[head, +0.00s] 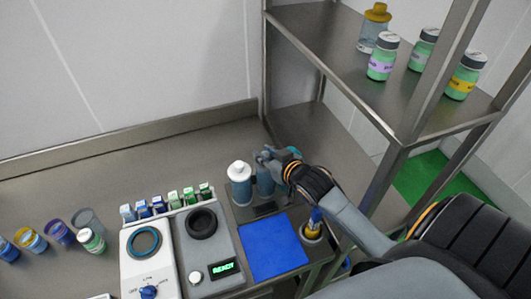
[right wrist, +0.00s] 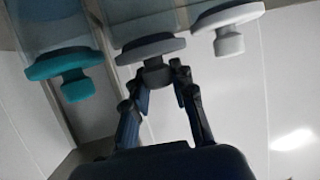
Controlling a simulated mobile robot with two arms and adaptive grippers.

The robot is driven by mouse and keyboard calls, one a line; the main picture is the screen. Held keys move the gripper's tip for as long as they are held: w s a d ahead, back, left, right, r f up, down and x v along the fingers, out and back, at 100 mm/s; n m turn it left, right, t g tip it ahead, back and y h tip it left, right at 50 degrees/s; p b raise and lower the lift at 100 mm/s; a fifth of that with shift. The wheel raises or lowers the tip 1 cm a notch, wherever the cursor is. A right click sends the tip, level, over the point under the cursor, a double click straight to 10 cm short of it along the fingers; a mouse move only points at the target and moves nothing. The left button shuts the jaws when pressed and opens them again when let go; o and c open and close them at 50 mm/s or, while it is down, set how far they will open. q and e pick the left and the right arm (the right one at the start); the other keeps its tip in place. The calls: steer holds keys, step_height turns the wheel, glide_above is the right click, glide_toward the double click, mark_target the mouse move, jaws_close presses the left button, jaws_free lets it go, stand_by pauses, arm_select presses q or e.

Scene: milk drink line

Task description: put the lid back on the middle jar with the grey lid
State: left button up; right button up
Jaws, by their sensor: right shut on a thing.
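Three translucent jars stand in a row at the back right of the bench. In the right wrist view they appear upside down, with a teal lid (right wrist: 72,68), a grey lid (right wrist: 150,50) and a white lid (right wrist: 228,25). The middle jar (head: 264,184) has the grey lid at its mouth; I cannot tell whether it is fully seated. My right gripper (head: 266,156) is shut on the grey lid's knob, its fingers on either side in the right wrist view (right wrist: 163,80). The white-lidded jar (head: 239,184) is just left of it. The teal-lidded jar is mostly hidden by my gripper in the head view. My left gripper is not in view.
A blue mat (head: 273,247) lies in front of the jars. A metal shelf (head: 345,55) with bottles rises on the right, close to my arm.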

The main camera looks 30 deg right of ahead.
steer(key=shift+p, duration=0.35)
stand_by(0.3)
stand_by(0.4)
steer(key=o, duration=1.5)
step_height(320, 180, up, 5)
steer(key=p, duration=0.5)
steer(key=shift+r, duration=1)
